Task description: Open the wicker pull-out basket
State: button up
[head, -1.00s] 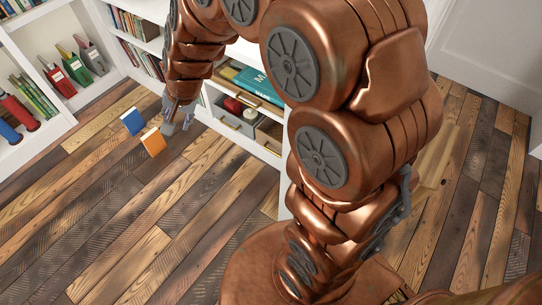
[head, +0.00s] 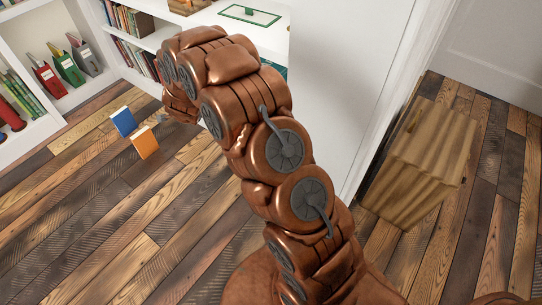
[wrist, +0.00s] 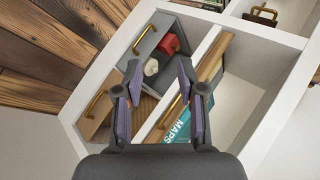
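My gripper (wrist: 160,88) is open and empty in the wrist view, its two fingers apart over a white shelf unit. Three pull-out fronts with brass handles show there. A grey bin (wrist: 143,70) holds a red thing and a white thing. A brown front (wrist: 92,125) is at the lower left. A tan front (wrist: 214,58) has its handle (wrist: 171,111) beside the right finger; I cannot tell if they touch. In the head view my arm hides the fronts and most of the gripper.
A teal book marked MAPS (wrist: 178,128) lies by the tan front. A blue book (head: 123,121) and an orange book (head: 145,142) stand on the plank floor. A wooden box (head: 415,165) stands at the right, past the white side panel (head: 345,80). The floor at front left is clear.

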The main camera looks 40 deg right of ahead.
jog(key=d+f+m+h+b, duration=0.35)
jog(key=d+f, duration=0.25)
jog(key=f, duration=0.3)
jog(key=d+f+m+h+b, duration=0.25)
jog(key=d+f+b, duration=0.2)
jog(key=f, duration=0.55)
jog(key=s+d+f+m+g+h+b, duration=0.3)
jog(key=s+d+f+m+h+b, duration=0.25)
jog(key=s+d+f, duration=0.6)
jog(key=shift+g+h, duration=0.25)
jog(key=shift+g, duration=0.05)
jog(key=shift+w+d+f+b, duration=0.5)
jog(key=shift+w+d+b, duration=0.1)
jog(key=shift+d, duration=0.45)
jog(key=shift+w+d+f+b, duration=0.55)
jog(key=shift+w+d, duration=0.1)
jog(key=shift+d, duration=0.35)
jog(key=shift+w+d+f+b, duration=0.45)
jog(key=shift+w+d+b, duration=0.15)
jog(key=shift+d, duration=0.45)
grip_shut()
